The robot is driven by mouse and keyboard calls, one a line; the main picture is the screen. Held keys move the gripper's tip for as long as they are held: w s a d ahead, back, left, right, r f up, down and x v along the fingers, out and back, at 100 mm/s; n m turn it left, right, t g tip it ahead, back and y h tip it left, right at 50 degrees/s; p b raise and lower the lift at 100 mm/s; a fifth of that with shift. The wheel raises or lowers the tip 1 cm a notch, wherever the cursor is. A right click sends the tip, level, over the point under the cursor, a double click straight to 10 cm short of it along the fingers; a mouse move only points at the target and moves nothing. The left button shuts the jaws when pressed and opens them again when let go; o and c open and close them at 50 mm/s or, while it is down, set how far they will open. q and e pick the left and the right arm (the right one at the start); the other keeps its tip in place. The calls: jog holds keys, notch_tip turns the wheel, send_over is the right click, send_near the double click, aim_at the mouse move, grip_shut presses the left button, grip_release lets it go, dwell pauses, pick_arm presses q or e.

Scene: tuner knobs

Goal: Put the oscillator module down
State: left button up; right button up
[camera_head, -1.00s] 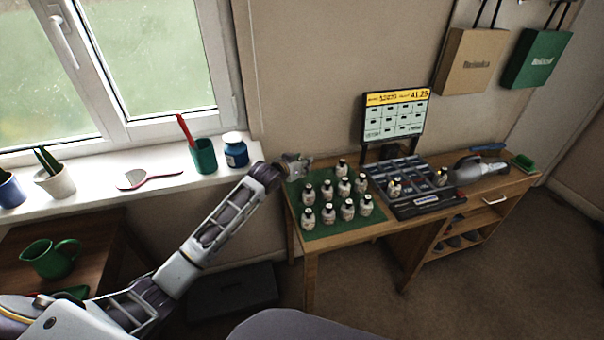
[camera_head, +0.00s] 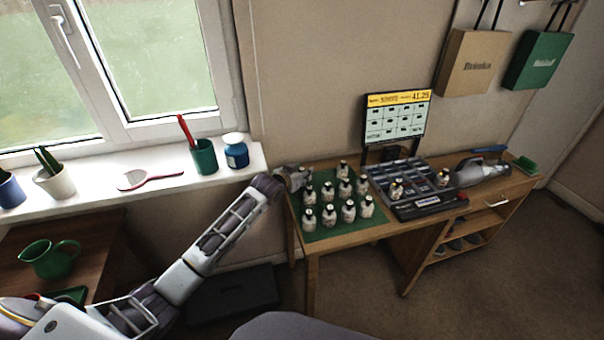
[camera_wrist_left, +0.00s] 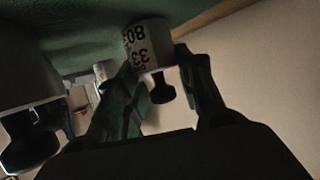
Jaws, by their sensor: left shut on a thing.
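My left gripper (camera_head: 297,182) is at the back left corner of the green mat (camera_head: 345,227) in the head view. In the left wrist view, my left gripper (camera_wrist_left: 160,75) is shut on the oscillator module (camera_wrist_left: 148,46), a white cylinder with black print and a black knob. The module's base is at or very near the green mat; I cannot tell whether it touches. The held module is hard to make out in the head view. Several similar modules (camera_head: 348,211) stand upright on the mat. My right gripper is not in view.
Other modules (camera_wrist_left: 32,85) stand close beside the gripper in the left wrist view. A dark compartmented tray (camera_head: 425,205) and a screen (camera_head: 396,118) are to the mat's right. The windowsill (camera_head: 215,180) with a blue jar (camera_head: 236,152) is close to my left arm.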

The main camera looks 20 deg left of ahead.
pick_arm(q)
jog(key=shift+f, duration=0.1)
jog(key=o, duration=1.1)
